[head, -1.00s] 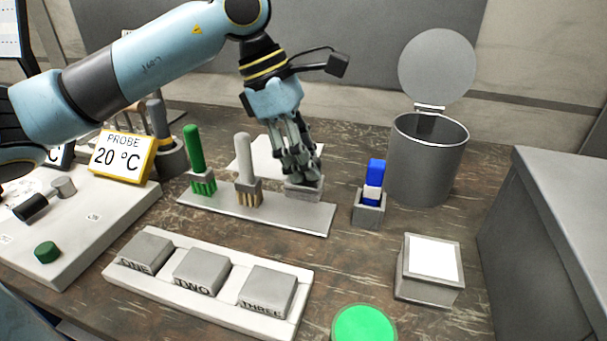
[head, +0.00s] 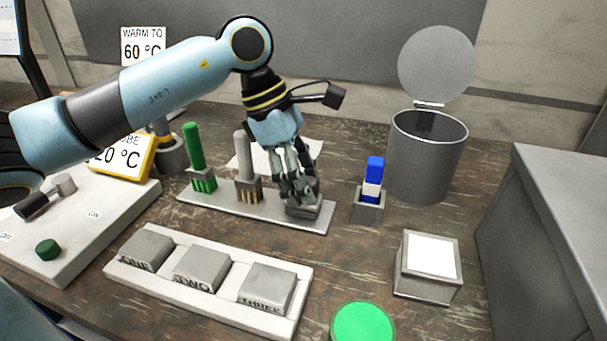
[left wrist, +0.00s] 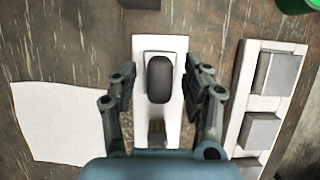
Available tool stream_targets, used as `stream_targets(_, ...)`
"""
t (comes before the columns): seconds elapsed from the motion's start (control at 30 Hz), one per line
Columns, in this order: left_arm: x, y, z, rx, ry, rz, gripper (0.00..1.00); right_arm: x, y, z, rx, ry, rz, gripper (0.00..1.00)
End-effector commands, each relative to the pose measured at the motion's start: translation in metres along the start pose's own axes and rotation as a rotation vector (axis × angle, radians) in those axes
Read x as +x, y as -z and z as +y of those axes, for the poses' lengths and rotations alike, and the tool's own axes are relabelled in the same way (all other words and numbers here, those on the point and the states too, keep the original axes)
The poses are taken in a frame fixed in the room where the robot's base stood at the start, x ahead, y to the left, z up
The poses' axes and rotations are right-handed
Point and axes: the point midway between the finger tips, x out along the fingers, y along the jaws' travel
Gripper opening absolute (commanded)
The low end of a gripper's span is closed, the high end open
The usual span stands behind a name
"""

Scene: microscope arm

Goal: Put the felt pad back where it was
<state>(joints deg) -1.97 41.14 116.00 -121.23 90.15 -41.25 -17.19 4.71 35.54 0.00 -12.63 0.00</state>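The felt pad (left wrist: 160,80) looks like a dark grey rounded block in the left wrist view. It sits on a pale base at one end of the light strip (left wrist: 173,125). In the head view the strip (head: 260,212) lies mid-table, and my gripper largely hides the pad at its right end. My left gripper (head: 300,200) points down over that end. In the left wrist view its fingers (left wrist: 160,92) stand on both sides of the pad, with gaps showing, so it is open. My right gripper is not in view.
A green-handled brush (head: 195,150) and a grey-handled brush (head: 242,155) stand on the strip left of my gripper. A blue-and-white piece (head: 374,180) stands in a holder to the right. An open bin (head: 427,155) is behind it. Labelled blocks (head: 202,268) are in front.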

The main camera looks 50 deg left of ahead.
Motion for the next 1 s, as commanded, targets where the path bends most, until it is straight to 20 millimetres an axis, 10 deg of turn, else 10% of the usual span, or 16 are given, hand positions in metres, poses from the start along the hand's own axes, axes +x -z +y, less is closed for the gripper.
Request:
stream_targets(0.33,-0.009,0.0,0.001,0.002,-0.004,0.003,0.48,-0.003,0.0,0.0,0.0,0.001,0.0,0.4)
stream_targets(1.0,-0.113,0.0,0.0,0.001,0.0,0.006,0.48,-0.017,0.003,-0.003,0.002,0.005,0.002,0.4)
